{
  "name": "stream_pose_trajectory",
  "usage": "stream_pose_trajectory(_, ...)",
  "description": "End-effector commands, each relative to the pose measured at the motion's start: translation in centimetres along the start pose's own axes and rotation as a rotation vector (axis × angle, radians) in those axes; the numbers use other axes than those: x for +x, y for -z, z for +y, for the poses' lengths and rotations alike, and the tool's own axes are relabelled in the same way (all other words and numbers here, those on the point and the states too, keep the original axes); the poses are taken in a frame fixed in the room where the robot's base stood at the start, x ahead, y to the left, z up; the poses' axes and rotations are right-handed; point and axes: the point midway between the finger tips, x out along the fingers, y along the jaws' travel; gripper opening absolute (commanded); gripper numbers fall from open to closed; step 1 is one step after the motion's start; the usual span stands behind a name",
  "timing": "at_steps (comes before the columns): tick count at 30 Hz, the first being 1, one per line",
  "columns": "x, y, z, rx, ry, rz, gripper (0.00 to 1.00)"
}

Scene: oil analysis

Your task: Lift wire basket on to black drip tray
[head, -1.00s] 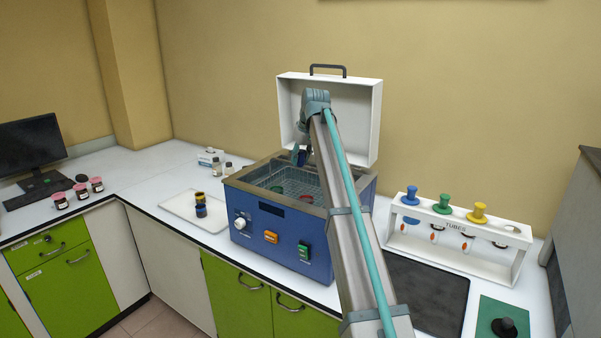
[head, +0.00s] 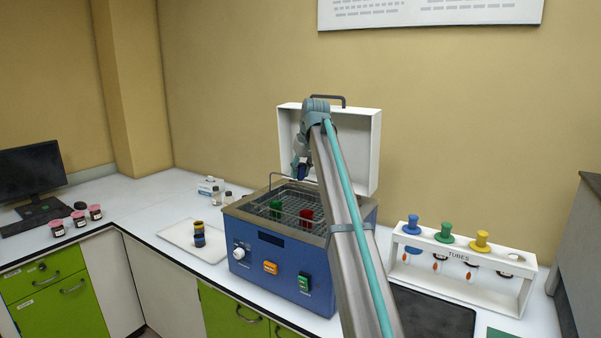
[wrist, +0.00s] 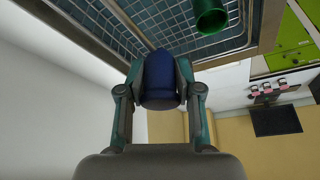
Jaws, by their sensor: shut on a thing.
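The mesh (wrist: 135,25) and the green cup (wrist: 210,15) also show there. The black drip tray (head: 432,316) lies right of the bath, partly cut off by the frame and behind my arm.
The bath's white lid (head: 352,150) stands open behind. A white tube rack (head: 455,268) with coloured stoppers stands just behind the drip tray. My arm hides the bath's right side.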

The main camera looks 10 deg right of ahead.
Motion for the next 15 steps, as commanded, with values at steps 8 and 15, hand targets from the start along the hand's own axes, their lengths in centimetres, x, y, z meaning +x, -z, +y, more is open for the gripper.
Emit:
stream_pose_trajectory(8, -1.5, 0.7, 0.0, 0.0, 0.0, 0.001, 0.0)
stream_pose_trajectory(15, -3.0, 1.3, 0.0, 0.0, 0.0, 0.001, 0.0)
